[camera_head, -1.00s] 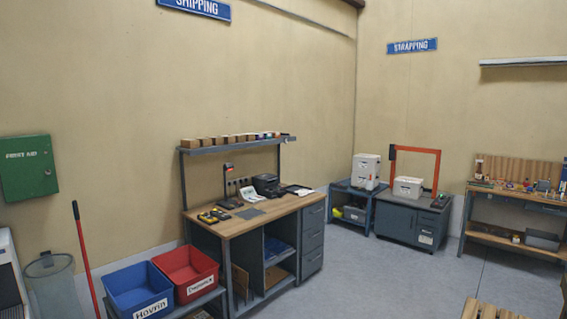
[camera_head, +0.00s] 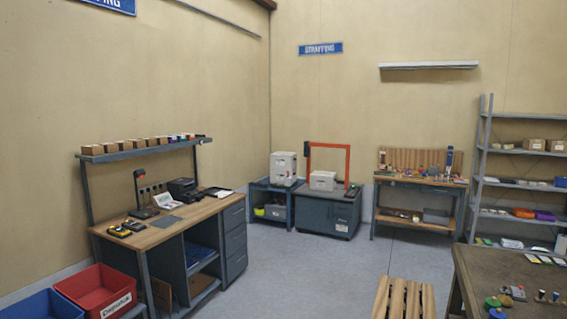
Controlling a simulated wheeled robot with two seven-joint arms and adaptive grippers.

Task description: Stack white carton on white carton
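A white carton (camera_head: 323,181) sits on the dark grey strapping cabinet by the orange frame at the back. A taller white shape (camera_head: 283,168) stands on the small blue-grey stand to its left; from here I cannot tell whether it is one carton or a stack, or a machine. The two are apart. Neither of my grippers is in view.
A packing desk (camera_head: 160,232) stands at left, with red (camera_head: 96,290) and blue (camera_head: 42,305) bins before it. A workbench (camera_head: 420,183) and grey shelving (camera_head: 520,172) stand at back right. A slatted wooden piece (camera_head: 403,298) and dark table (camera_head: 510,268) are near. Open floor lies in the middle.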

